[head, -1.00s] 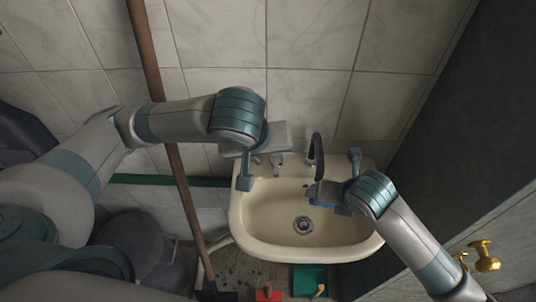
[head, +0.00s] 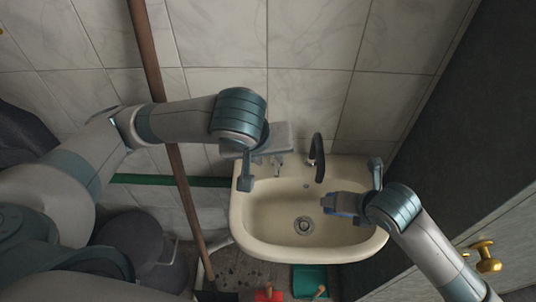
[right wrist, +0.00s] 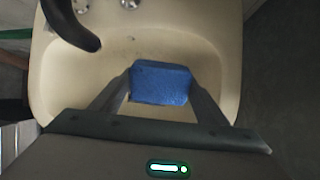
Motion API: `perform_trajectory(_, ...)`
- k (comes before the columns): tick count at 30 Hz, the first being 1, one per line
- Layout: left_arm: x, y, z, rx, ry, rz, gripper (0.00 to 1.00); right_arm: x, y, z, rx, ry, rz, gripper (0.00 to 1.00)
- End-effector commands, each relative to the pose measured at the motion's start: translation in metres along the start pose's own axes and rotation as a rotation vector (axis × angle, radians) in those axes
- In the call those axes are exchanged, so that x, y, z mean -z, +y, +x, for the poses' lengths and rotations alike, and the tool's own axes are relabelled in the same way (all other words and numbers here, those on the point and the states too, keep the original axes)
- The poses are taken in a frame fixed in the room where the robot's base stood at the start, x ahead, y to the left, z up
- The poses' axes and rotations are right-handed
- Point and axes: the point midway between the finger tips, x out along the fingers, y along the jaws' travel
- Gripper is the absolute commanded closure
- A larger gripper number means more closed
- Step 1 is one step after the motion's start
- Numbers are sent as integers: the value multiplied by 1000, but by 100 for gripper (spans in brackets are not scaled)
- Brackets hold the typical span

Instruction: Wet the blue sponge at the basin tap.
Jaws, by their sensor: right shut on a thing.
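The blue sponge (head: 337,212) is between the fingers of my right gripper (head: 343,203), over the right part of the cream basin (head: 262,237). In the right wrist view the sponge (right wrist: 160,84) is clamped between both fingers. The dark curved tap spout (head: 317,160) stands at the back of the basin, to the left of and apart from the sponge. No water stream shows. My left gripper (head: 277,148) is at the back left of the basin, close to a metal tap handle (head: 278,166). Its fingers are mostly hidden, so its opening is unclear.
A brown wooden pole (head: 180,190) leans to the left of the basin. A green item (head: 309,279) and a red item (head: 268,293) lie below the basin's front. The basin's middle is clear.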

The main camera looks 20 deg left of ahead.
Motion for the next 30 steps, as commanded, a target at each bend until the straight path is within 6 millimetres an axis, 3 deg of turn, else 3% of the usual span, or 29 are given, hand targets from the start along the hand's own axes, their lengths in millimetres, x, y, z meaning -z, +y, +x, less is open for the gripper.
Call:
perform_trajectory(15, -2, -1, 4, 0, 0, 0, 71, 13, -28, -12, 0, 0, 0, 50)
perform_trajectory(30, -2, -1, 4, 0, 0, 0, 71, 14, -30, -13, 0, 0, 0, 50)
